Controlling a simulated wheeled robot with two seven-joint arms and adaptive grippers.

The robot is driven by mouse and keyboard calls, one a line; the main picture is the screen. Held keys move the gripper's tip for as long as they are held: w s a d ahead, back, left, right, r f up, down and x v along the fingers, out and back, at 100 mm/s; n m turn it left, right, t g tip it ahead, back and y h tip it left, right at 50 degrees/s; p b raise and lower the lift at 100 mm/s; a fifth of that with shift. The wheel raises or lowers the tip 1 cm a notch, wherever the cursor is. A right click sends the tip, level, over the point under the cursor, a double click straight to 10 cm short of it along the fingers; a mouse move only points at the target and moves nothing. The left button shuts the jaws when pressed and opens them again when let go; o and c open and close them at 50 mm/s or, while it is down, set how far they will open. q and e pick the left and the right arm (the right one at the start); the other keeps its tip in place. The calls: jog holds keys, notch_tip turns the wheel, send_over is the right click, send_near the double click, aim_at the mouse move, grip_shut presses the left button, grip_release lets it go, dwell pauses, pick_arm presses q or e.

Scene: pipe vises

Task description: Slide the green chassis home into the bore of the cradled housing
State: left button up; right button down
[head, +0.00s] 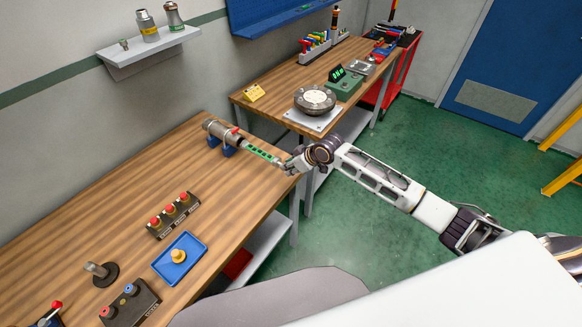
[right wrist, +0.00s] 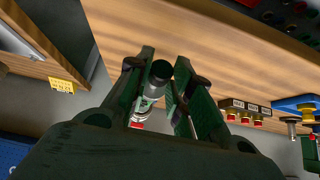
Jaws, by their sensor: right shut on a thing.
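The grey cylindrical housing (head: 216,129) lies in a blue cradle (head: 229,151) with a red knob, at the far edge of the near bench. The long green chassis (head: 262,154) lies in line with it, its far end at the housing's mouth. How deep that end sits in the bore is hard to tell. My right gripper (head: 287,164) is shut on the chassis's near end, by the bench's right edge. In the right wrist view the chassis's dark round end (right wrist: 160,70) shows between the fingers (right wrist: 168,95). My left gripper is not in view.
On the near bench stand a red-button box (head: 173,214), a blue tray (head: 180,260) with a yellow knob, and another button box (head: 130,303). A second bench behind holds a round metal flange (head: 315,98) on a plate. The bench around the cradle is clear.

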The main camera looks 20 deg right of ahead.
aim_at(273, 159)
jog(key=shift+w+a, duration=0.65)
jog(key=shift+w, duration=0.25)
dwell(0.6)
dwell(0.6)
jog(key=shift+w+a+b, duration=0.3)
jog(key=shift+w+a, duration=0.5)
jog(key=shift+w, duration=0.2)
jog(key=shift+w+a+b, duration=0.25)
jog(key=shift+w+a, duration=0.5)
jog(key=shift+w, duration=0.2)
dwell(0.5)
jog(key=shift+r+p, duration=0.1)
jog(key=shift+p, duration=0.2)
dwell(0.6)
